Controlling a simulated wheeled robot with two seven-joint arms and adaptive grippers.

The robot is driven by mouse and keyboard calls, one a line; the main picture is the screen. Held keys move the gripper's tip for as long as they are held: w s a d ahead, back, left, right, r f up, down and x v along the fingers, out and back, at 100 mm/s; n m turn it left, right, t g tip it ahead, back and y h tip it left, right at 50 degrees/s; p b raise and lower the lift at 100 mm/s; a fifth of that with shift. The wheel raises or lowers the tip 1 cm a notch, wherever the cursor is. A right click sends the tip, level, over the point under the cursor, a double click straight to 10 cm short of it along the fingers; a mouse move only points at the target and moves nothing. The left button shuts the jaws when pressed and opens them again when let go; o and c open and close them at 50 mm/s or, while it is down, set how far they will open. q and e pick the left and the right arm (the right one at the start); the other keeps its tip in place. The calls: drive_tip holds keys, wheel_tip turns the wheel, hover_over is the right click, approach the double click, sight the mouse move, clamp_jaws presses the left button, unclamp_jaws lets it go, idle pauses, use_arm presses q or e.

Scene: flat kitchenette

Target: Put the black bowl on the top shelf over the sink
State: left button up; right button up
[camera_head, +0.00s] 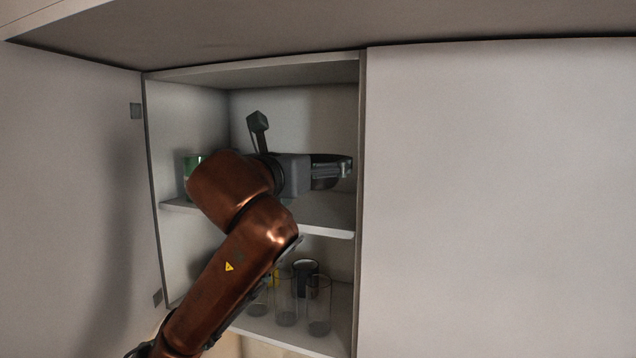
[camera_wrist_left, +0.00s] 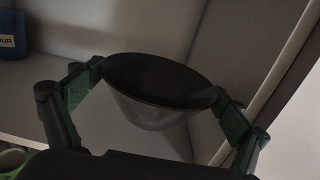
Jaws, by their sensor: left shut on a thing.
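The black bowl (camera_head: 325,183) is inside the open wall cabinet, over the upper shelf (camera_head: 325,218), near the cabinet's right wall. My left gripper (camera_head: 334,169) reaches in from the left and is shut on it. In the left wrist view the bowl (camera_wrist_left: 155,112) sits between the two green-padded fingers (camera_wrist_left: 158,92), its dark opening showing. Whether its base touches the shelf cannot be told. My forearm hides much of the shelf's left part. The sink and my right gripper are not in view.
A green-marked container (camera_head: 189,163) stands at the upper shelf's left; a blue labelled jar (camera_wrist_left: 12,36) shows in the wrist view. Several clear glasses (camera_head: 319,308) and a dark mug stand on the lower shelf (camera_head: 290,335). A closed door panel (camera_head: 500,200) is on the right, an open door (camera_head: 70,200) on the left.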

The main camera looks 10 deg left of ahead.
use_arm(q)
drive_tip(key=shift+w+d+r+p, duration=0.1)
drive_tip(key=shift+w+d+p, duration=0.1)
drive_tip(key=shift+w, duration=0.35)
drive_tip(key=shift+w+d+p, duration=0.1)
drive_tip(key=shift+w+p, duration=0.05)
drive_tip(key=shift+w, duration=0.35)
drive_tip(key=shift+w+d+f+p, duration=0.1)
drive_tip(key=shift+w+f+p, duration=0.1)
drive_tip(key=shift+f, duration=0.4)
drive_tip(key=shift+w+f+p, duration=0.1)
drive_tip(key=shift+w+f, duration=0.05)
drive_tip(key=shift+f, duration=0.4)
drive_tip(key=shift+s+f, duration=0.15)
drive_tip(key=shift+f, duration=0.8)
wheel_tip(320, 180, down, 2)
drive_tip(key=shift+f+p, duration=0.1)
drive_tip(key=shift+p, duration=0.6)
drive_tip(key=shift+w+f+p, duration=0.25)
drive_tip(key=shift+f+p, duration=0.1)
drive_tip(key=shift+p, duration=0.15)
drive_tip(key=shift+s+f, duration=0.1)
drive_tip(key=shift+f, duration=0.05)
drive_tip(key=o, duration=1.1)
drive_tip(key=shift+f, duration=0.15)
